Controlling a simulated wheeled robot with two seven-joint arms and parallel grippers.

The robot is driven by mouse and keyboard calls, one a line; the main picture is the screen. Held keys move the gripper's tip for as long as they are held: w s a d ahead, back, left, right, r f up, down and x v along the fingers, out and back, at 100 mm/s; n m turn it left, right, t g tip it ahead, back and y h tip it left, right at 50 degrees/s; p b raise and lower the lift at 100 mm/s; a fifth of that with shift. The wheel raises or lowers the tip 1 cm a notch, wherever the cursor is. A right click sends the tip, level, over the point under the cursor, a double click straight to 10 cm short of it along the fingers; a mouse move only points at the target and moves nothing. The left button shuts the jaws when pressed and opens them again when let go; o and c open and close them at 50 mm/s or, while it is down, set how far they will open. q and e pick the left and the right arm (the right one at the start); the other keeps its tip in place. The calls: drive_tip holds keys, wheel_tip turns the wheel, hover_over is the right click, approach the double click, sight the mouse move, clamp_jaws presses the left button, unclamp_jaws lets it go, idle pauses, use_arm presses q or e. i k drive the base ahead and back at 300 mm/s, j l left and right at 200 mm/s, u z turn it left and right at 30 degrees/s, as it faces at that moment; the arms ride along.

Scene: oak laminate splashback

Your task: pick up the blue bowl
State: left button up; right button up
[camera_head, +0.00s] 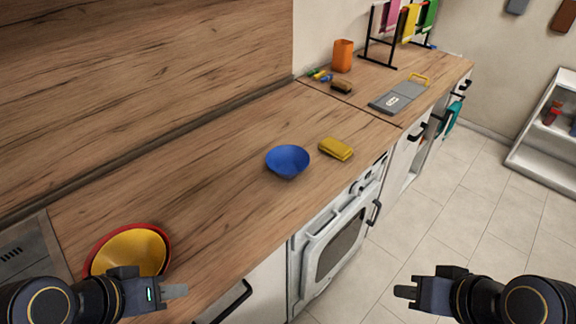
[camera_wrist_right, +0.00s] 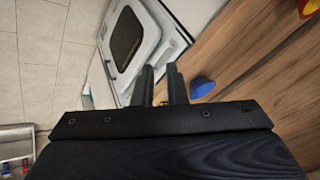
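The blue bowl (camera_head: 287,161) stands upright on the wooden counter, near its front edge above the white oven. It also shows in the right wrist view (camera_wrist_right: 202,88), just right of the fingers and apart from them. My left gripper (camera_head: 174,291) is at the lower left, near the nested bowls and well short of the blue bowl; its finger gap is not clear. My right gripper (camera_head: 407,291) is in front of the counter over the floor, right of and below the blue bowl in the picture. Its fingers (camera_wrist_right: 160,84) are apart with nothing between them.
A yellow bowl (camera_head: 130,252) sits in a red bowl (camera_head: 92,262) at the counter's left. A folded yellow cloth (camera_head: 336,149) lies right of the blue bowl. Farther back are a grey board (camera_head: 397,97), an orange cup (camera_head: 343,56) and a black rack (camera_head: 366,50). Counter left of the blue bowl is clear.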

sight(287, 161)
drive_tip(key=i+l+u, duration=0.1)
drive_tip(key=u, duration=1.4)
drive_tip(key=l+u, duration=0.3)
drive_tip(key=k+l+u, duration=0.15)
drive_tip(key=l+u, duration=0.2)
drive_tip(key=l, duration=0.15)
drive_tip(key=k+l+u, duration=0.1)
drive_tip(key=l+u, duration=0.2)
drive_tip(key=k+l, duration=0.1)
drive_tip(key=l, duration=0.2)
drive_tip(key=k+l+u, duration=0.1)
drive_tip(key=l, duration=0.2)
drive_tip(key=k+l, duration=0.15)
drive_tip(key=l, duration=0.15)
